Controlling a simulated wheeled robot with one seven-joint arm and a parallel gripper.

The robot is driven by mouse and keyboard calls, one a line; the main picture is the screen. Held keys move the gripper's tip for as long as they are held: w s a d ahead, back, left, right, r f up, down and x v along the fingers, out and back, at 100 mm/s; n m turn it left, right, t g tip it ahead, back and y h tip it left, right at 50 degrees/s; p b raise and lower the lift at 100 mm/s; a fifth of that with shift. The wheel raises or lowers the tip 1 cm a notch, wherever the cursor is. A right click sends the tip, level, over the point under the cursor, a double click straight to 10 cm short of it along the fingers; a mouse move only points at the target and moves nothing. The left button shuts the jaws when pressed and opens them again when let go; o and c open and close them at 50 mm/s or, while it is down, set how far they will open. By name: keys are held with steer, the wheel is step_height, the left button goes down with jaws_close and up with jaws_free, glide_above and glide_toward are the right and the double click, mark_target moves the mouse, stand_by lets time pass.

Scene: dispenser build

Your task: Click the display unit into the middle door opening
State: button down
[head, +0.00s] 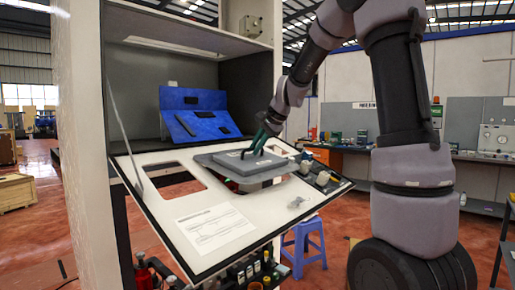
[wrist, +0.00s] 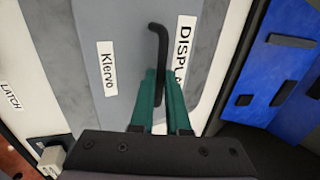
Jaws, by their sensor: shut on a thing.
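The display unit (head: 232,161) is a grey plate with a raised lighter block, lying over the middle of the lowered white door (head: 158,207). In the wrist view the display unit (wrist: 140,20) carries labels reading "Klervo" and "DISPL", the second partly hidden. My gripper (head: 258,145) has green fingers shut on the unit's black handle; the gripper (wrist: 162,88) and the bent handle (wrist: 160,42) show close up in the wrist view. The unit covers most of the middle opening; a dark gap shows below its front edge. I cannot tell whether it touches the door.
A blue rack (head: 190,127) with black pieces stands in the cabinet behind the door. The door has an empty left opening (head: 174,181), a paper sheet (head: 212,229) and pale blocks (head: 322,178) at right. Small bottles (head: 250,270) stand below; a purple stool (head: 303,238) is beyond.

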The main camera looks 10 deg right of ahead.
steer(key=shift+a, duration=0.35)
steer(key=shift+s+d+f+t+y, duration=0.3)
steer(key=shift+f+t+y, duration=0.1)
steer(key=shift+t+y, duration=0.35)
steer(key=shift+d, duration=0.15)
steer(key=shift+s+d+r, duration=0.1)
steer(key=shift+s+r, duration=0.05)
steer(key=shift+r, duration=0.25)
stand_by(0.4)
steer(key=shift+w+a+r, duration=0.25)
steer(key=shift+w+r, duration=0.05)
steer(key=shift+w, duration=0.3)
stand_by(1.0)
steer(key=shift+f+t, duration=0.1)
steer(key=shift+t, duration=0.15)
steer(key=shift+s+d+f+t+y, duration=0.25)
steer(key=shift+s+f+t+y, duration=0.15)
steer(key=shift+t+y, duration=0.2)
steer(key=shift+d, duration=0.1)
steer(key=shift+t, duration=0.3)
